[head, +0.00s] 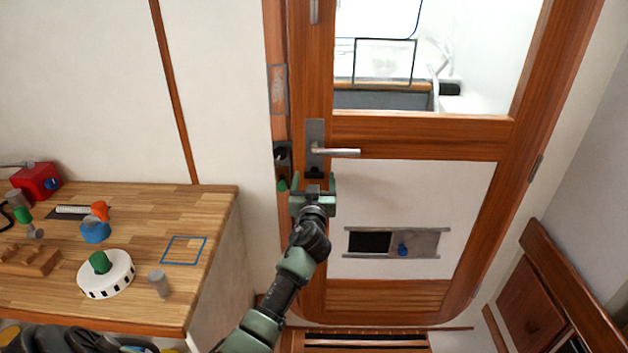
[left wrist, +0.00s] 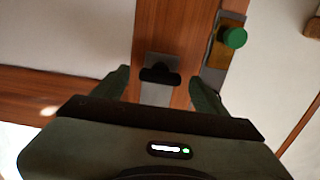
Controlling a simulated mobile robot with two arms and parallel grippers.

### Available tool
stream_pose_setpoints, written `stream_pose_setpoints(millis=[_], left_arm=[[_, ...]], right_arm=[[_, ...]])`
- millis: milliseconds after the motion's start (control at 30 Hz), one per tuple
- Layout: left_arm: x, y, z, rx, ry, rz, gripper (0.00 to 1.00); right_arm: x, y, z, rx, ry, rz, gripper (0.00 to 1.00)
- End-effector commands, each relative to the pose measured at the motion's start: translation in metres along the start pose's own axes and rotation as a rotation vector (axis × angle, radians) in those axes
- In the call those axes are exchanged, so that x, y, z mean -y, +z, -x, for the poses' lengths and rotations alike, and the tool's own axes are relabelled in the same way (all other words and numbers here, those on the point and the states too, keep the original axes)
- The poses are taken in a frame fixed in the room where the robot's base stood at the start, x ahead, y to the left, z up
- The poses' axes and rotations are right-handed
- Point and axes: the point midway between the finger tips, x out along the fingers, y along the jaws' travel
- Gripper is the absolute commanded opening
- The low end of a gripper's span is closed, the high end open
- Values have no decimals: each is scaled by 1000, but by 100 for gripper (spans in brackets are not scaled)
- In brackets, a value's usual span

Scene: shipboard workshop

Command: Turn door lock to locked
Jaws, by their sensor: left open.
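The wooden door (head: 480,148) has a metal handle plate (head: 315,132) with a lever handle (head: 337,152) pointing right. A small black turn knob (head: 314,172) sits at the plate's lower end. In the left wrist view the black knob (left wrist: 160,74) has its wide side lying across the picture. My left gripper (head: 313,184) is open just below the knob. In the left wrist view the gripper (left wrist: 160,82) has one finger on each side of the knob, with gaps between. I cannot tell how deep the fingers reach. My right gripper is not in view.
A green knob (head: 283,185) sits on the frame left of the plate; it also shows in the left wrist view (left wrist: 235,37). A vent panel with a blue knob (head: 402,249) is lower on the door. A workbench (head: 213,205) with several objects stands at left.

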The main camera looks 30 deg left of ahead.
Motion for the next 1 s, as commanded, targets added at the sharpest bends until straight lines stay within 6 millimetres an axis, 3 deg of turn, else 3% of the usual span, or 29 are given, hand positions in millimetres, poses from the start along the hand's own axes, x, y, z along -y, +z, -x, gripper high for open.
stream_pose_setpoints(millis=[133,300,367,667,1000], left_arm=[[0,0,0,0,0,0,70],[0,0,0,0,0,0,23],[0,0,0,0,0,0,10],[0,1,0,1,0,-38,10],[0,2,1,2,1,-261,10]], right_arm=[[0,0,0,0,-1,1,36],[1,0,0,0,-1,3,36],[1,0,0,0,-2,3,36],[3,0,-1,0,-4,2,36],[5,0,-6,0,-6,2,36]])
